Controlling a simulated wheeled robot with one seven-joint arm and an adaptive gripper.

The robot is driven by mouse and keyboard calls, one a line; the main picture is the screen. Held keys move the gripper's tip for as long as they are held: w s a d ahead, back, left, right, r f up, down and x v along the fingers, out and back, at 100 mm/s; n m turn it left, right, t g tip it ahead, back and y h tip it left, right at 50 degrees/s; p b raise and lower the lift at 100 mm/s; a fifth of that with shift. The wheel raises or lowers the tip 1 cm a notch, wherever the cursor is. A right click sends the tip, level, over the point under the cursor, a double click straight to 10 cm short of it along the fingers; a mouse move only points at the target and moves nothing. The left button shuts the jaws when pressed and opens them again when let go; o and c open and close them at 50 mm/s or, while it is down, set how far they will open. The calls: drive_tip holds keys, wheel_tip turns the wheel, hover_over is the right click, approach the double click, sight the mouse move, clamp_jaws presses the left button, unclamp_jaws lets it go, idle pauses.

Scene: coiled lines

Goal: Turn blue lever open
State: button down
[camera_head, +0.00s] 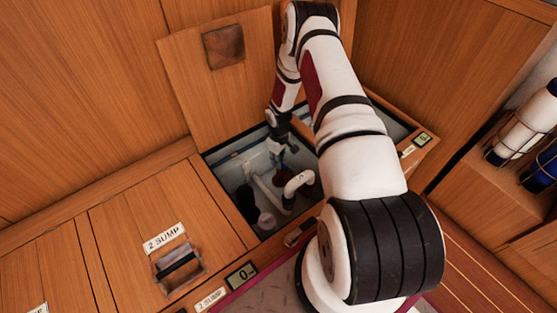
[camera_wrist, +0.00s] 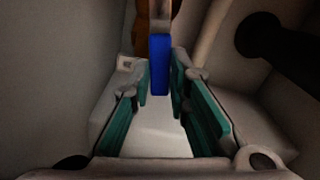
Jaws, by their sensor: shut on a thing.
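The blue lever (camera_wrist: 159,66) shows in the wrist view, upright between the two teal finger pads of my gripper (camera_wrist: 160,85). The pads stand close on either side of it near their tips, and my gripper is shut on it. An orange-brown part (camera_wrist: 150,25) lies just behind the lever's upper end. In the head view my gripper (camera_head: 279,150) reaches down into the open compartment (camera_head: 250,212) under the floor. The lever cannot be made out there.
White curved pipes (camera_head: 298,185) and dark round parts (camera_head: 246,200) stand in the compartment. Its wooden lid (camera_head: 225,95) is raised behind it. A closed hatch labelled 2 SUMP (camera_head: 130,230) lies to the left. White and blue cylinders (camera_head: 525,125) stand at the right. A dark rod (camera_wrist: 280,45) shows in the wrist view.

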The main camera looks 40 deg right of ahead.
drive_tip(key=c, duration=1.5)
unclamp_jaws()
drive_tip(key=shift+r, duration=0.1)
wheel_tip(320, 180, up, 12)
drive_tip(key=shift+f, duration=0.1)
